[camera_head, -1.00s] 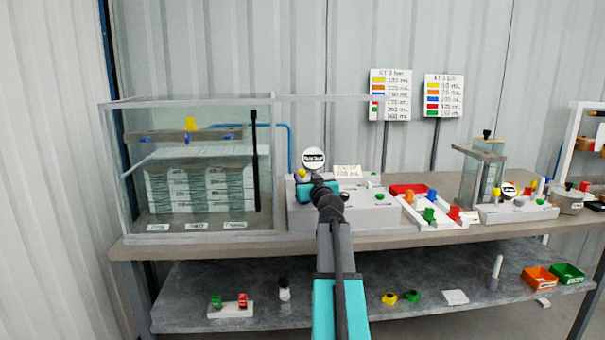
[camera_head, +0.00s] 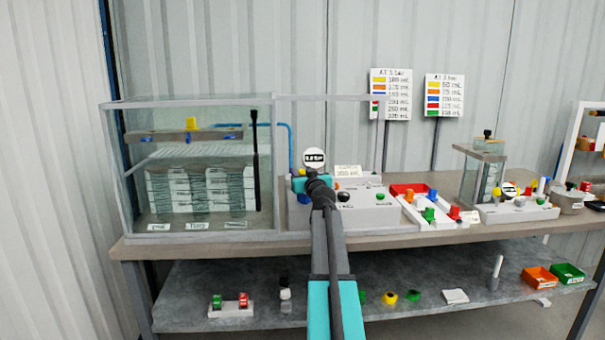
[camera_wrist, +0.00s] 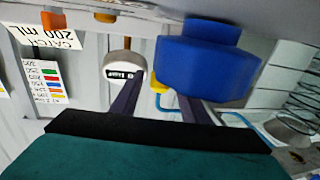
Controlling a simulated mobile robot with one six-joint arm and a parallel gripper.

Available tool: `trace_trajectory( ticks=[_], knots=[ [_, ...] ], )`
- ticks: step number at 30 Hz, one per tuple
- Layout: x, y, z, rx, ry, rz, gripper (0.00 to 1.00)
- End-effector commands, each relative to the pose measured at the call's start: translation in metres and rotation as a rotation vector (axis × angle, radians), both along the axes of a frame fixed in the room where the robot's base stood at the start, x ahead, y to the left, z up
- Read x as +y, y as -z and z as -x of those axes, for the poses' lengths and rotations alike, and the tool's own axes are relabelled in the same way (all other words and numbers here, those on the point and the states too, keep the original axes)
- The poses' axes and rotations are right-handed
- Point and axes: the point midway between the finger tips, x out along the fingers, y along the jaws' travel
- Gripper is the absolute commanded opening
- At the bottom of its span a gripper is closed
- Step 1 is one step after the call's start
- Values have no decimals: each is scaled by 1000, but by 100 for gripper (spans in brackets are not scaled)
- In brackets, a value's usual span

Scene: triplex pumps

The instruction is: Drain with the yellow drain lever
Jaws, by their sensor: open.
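A small yellow part (camera_head: 302,172), which may be the drain lever, shows just above my gripper on the grey pump box (camera_head: 370,215). In the wrist view a yellow piece (camera_wrist: 159,87) shows between the fingers, partly behind the large blue knob (camera_wrist: 205,58). My gripper (camera_wrist: 165,105) is open, with its two dark fingers apart and nothing clearly between them. The right finger overlaps the blue knob in the picture; I cannot tell if they touch. Another yellow piece (camera_head: 191,123) sits on the bar inside the glass tank (camera_head: 170,237). My arm hides part of the box.
A round gauge (camera_head: 314,160) stands behind my gripper, with a volume sign (camera_head: 348,172) beside it. A black knob (camera_head: 344,196) and a green knob (camera_head: 380,196) are to the right. A white tray (camera_head: 455,226) holds coloured plugs. The tank wall is close on the left.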

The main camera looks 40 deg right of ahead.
Motion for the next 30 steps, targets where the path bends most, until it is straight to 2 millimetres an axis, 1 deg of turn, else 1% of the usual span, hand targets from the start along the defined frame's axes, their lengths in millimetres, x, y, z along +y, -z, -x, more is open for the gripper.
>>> trace_trajectory(
  ticks=[5,6,13,23,30],
  knots=[
    [0,0,0,0,0,0,41],
    [0,0,0,0,0,0,40],
    [0,0,1,0,1,0,1],
    [-4,-2,3,5,4,-5,0],
    [-18,-5,11,27,20,-24,0]
  ],
)
